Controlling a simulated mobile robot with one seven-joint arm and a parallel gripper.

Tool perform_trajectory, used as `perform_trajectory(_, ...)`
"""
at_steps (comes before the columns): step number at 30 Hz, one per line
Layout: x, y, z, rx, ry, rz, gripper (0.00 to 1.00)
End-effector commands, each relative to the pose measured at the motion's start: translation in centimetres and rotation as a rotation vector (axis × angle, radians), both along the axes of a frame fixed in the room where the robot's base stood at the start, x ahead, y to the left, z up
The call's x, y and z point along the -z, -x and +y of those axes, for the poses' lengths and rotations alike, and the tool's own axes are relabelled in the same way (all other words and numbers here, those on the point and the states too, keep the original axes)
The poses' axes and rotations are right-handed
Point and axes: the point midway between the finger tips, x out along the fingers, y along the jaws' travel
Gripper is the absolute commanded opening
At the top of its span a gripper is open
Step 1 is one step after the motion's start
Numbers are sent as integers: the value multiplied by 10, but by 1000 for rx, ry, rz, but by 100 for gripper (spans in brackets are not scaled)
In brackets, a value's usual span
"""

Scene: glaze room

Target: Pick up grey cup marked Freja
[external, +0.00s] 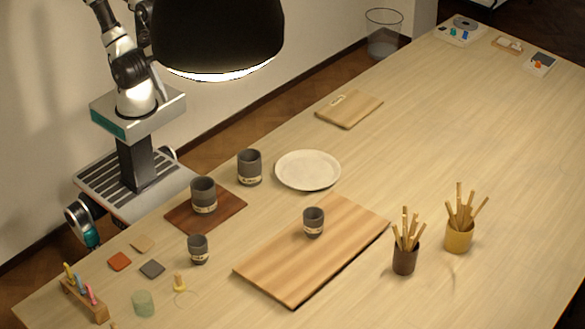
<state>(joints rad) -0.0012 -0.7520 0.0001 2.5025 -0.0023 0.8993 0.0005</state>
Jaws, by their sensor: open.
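Several dark grey cups with pale name labels stand upright on the table. A larger cup (203,190) stands on a dark red-brown board (232,205). Another larger cup (249,162) stands behind it to the right, left of a white plate. A small cup (196,244) stands on bare table in front of the dark board. Another small cup (313,217) stands on a light wooden board (285,270). The labels are too small to read, so I cannot tell which cup is marked Freja. My arm rises at upper left and leaves the frame; my gripper is not visible.
A black lamp (218,35) hangs over the upper left. A white plate (308,170), a brown pot (404,260) and a yellow pot (459,236) of sticks stand on the table. Small tiles and a peg rack (85,302) lie front left. The right side is largely clear.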

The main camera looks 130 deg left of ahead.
Motion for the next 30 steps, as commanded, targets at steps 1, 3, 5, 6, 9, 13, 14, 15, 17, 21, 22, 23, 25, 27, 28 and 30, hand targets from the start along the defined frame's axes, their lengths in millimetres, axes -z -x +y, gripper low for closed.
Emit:
perform_trajectory(1,0,0,0,1,0,0,100)
perform_trajectory(3,0,0,0,1,0,0,100)
perform_trajectory(5,0,0,0,1,0,0,100)
perform_trajectory(6,0,0,0,0,-1,0,100)
perform_trajectory(9,0,0,0,1,-2,0,86)
perform_trajectory(13,0,0,0,1,-2,0,66)
perform_trajectory(14,-1,-1,0,1,-2,0,66)
perform_trajectory(15,-1,-1,0,1,-2,0,66)
perform_trajectory(17,-1,-1,0,1,-2,0,66)
perform_trajectory(21,0,-1,0,-1,2,2,66)
perform_trajectory(22,1,-2,-2,-6,9,6,66)
perform_trajectory(23,3,-4,-4,-12,19,12,66)
perform_trajectory(25,10,-12,-13,-44,69,39,66)
perform_trajectory(27,21,-26,-29,-98,153,84,66)
perform_trajectory(28,27,-34,-37,-128,198,110,66)
perform_trajectory(30,42,-56,-61,-212,319,179,66)
